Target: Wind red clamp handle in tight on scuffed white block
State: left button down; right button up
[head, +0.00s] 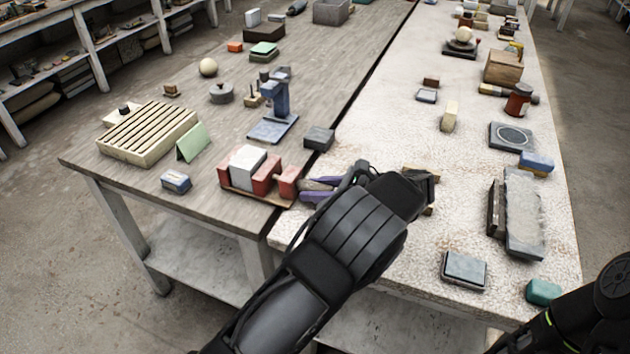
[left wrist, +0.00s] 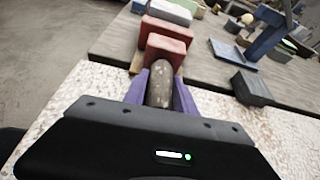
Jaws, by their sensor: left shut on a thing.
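The red clamp (head: 289,181) lies on a wooden base at the near right corner of the grey wooden table. The scuffed white block (head: 248,164) sits between its red jaws; I cannot tell whether any gap is left. The clamp also shows in the left wrist view (left wrist: 166,46), with the block (left wrist: 170,12) partly hidden behind it. My left gripper (head: 316,190) has purple fingers and is shut on the clamp's handle, a brownish-grey, speckled rod (left wrist: 160,84) pointing toward the wrist. My right gripper is not in view.
A dark grey block (head: 319,138) and a blue stand (head: 274,128) are behind the clamp. A grey slab (head: 464,269) lies on the speckled table right of my left arm.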

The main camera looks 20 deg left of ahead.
aim_at(329, 188)
pick_arm(q)
jog(key=c, duration=1.3)
grip_release()
jog(key=shift+d, duration=0.1)
jog(key=p+v, duration=0.1)
jog(key=v, duration=0.2)
jog(key=p+v, duration=0.1)
jog(key=v, duration=0.2)
jog(key=shift+d+r+p, duration=0.15)
jog(key=shift+r+p, duration=0.15)
jog(key=shift+r, duration=0.05)
jog(key=shift+s+d, duration=0.1)
jog(key=shift+d, duration=0.5)
